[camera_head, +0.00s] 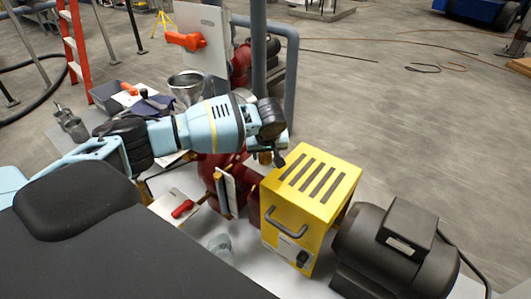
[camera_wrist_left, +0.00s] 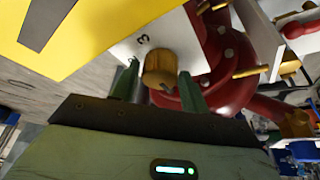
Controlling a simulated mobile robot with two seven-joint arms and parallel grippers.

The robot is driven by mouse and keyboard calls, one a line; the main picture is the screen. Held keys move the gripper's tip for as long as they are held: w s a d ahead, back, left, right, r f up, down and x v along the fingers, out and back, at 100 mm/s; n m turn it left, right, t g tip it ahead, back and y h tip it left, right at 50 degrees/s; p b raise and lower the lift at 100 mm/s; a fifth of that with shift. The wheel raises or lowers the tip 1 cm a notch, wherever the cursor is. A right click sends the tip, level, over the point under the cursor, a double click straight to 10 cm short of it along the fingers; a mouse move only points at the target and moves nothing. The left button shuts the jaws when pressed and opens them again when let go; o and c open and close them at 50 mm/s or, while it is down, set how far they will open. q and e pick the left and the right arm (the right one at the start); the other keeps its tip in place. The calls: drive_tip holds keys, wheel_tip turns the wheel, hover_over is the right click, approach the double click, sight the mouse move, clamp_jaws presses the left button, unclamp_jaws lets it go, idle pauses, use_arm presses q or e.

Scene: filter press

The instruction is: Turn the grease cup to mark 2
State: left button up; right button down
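The grease cup (camera_wrist_left: 160,66) is a short brass cylinder on a white plate (camera_wrist_left: 126,46) in the left wrist view. A black "3" is printed on the plate beside the cup. Other marks are hidden or out of sight. My left gripper (camera_wrist_left: 158,70) is open, with one finger on each side of the cup and a visible gap to both. In the head view my left gripper (camera_head: 279,161) is beside the yellow guard's far left corner, pointing down. The cup is mostly hidden there by the gripper. My right gripper is in neither view.
The slotted yellow guard (camera_head: 325,180) stands close to the gripper, with a dark motor (camera_head: 395,250) to its right. Red pump casing (camera_head: 212,172) lies below my forearm. A white panel with an orange handle (camera_head: 186,40) and a grey pipe (camera_head: 291,80) stand behind.

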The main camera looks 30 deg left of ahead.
use_arm(q)
drive_tip(key=c, duration=0.6)
drive_tip(key=shift+r+m+p, duration=0.15)
drive_tip(key=shift+m+p, duration=0.25)
drive_tip(key=shift+m, duration=0.2)
drive_tip(key=shift+m+h, duration=0.3)
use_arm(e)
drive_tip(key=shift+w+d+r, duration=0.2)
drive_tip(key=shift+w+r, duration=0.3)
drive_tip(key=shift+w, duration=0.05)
use_arm(q)
drive_tip(key=shift+f, duration=0.2)
drive_tip(key=o, duration=1)
drive_tip(key=shift+r+t, duration=0.15)
drive_tip(key=shift+t, duration=0.15)
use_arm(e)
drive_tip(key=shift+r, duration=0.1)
